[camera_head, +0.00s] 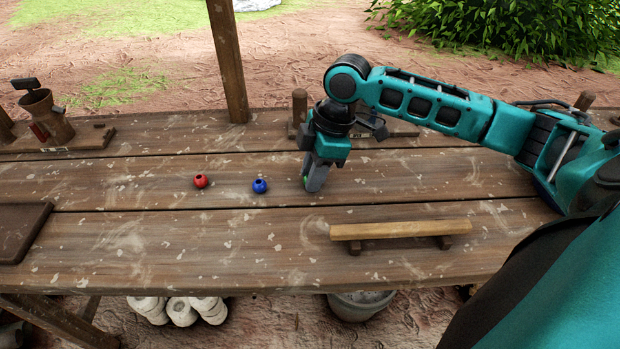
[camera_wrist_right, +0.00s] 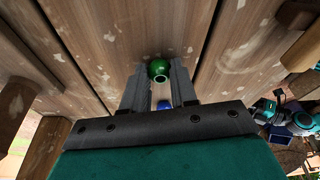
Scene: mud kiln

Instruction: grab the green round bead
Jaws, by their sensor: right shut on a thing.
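The green round bead (camera_wrist_right: 158,69) sits between the fingertips of my right gripper (camera_wrist_right: 160,78) in the right wrist view. In the head view only a sliver of green (camera_head: 305,180) shows beside the fingers of my right gripper (camera_head: 313,184), which point down at the table and are shut on the bead. A blue bead (camera_head: 260,186) lies on the table to the left of the gripper; part of it also shows in the wrist view (camera_wrist_right: 164,104). A red bead (camera_head: 200,181) lies farther left. My left gripper is not in view.
The plank table (camera_head: 130,240) is mostly clear around the beads. A wooden bar on two feet (camera_head: 400,230) stands right of and nearer than the gripper. A dark board (camera_head: 20,228) lies at the left edge. A brown funnel-topped device (camera_head: 45,115) stands at the back left.

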